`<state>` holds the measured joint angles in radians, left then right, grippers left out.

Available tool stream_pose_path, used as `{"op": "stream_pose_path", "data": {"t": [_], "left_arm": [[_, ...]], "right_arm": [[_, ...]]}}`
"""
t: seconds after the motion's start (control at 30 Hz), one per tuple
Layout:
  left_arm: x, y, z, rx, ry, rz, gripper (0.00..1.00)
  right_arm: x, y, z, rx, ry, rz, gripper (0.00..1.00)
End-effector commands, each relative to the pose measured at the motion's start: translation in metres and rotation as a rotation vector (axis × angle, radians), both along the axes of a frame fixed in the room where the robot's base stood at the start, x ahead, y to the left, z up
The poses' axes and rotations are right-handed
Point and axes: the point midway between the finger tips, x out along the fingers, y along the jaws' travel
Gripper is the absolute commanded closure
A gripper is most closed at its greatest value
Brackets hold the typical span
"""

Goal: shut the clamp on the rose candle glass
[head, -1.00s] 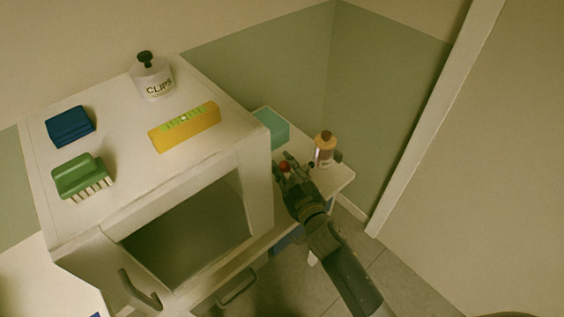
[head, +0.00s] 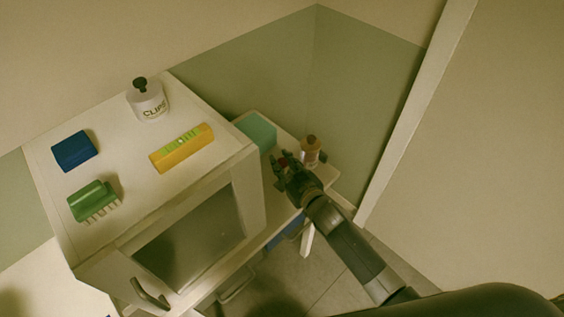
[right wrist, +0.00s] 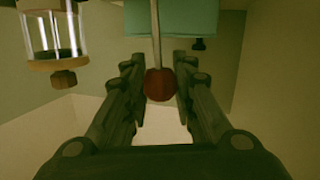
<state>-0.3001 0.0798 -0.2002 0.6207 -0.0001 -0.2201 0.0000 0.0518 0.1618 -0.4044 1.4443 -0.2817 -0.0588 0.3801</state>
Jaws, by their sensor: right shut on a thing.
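My right gripper (head: 284,167) is at the small white surface beside the cabinet. In the right wrist view its fingers (right wrist: 160,86) are closed around a red knob (right wrist: 159,84) at the end of a thin pale rod. Behind the fingers stands a glass holder with an amber top (head: 310,150), just right of the gripper in the head view. In the right wrist view it shows as a clear glass cylinder (right wrist: 50,36) with thin metal rods and a brown end piece, apart from the fingers. Whether the red knob is part of a clamp cannot be told. My left gripper is out of view.
A teal box (head: 258,133) stands behind the gripper, against the cabinet (head: 245,165). On the cabinet top are a clips jar (head: 148,103), a yellow level (head: 182,148), a blue block (head: 75,151) and a green brush (head: 92,200). A white door frame (head: 415,110) rises at the right.

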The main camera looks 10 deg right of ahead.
Motion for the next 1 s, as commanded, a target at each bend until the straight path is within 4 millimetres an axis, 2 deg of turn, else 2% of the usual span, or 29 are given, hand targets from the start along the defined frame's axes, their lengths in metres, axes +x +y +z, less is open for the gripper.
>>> {"op": "stream_pose_path", "data": {"t": [0.17, 0.2, 0.27, 0.67, 0.83, 1.0], "left_arm": [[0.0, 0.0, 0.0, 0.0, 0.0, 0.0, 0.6], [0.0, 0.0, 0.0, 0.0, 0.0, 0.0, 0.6], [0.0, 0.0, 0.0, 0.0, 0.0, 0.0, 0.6], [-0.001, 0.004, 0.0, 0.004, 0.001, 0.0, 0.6], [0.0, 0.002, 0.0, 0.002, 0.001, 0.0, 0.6], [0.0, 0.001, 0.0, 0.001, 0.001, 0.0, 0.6]], "right_arm": [[0.0, 0.0, 0.0, 0.001, 0.0, 0.0, 1.0], [0.0, 0.0, 0.0, 0.001, 0.0, 0.0, 0.69], [0.0, 0.0, 0.0, 0.0, 0.0, 0.0, 0.55], [-0.003, -0.001, 0.0, 0.0, 0.0, 0.0, 0.54], [-0.021, -0.008, 0.003, -0.002, 0.002, 0.0, 0.54], [-0.054, -0.02, 0.01, -0.002, 0.002, 0.0, 0.54]]}}
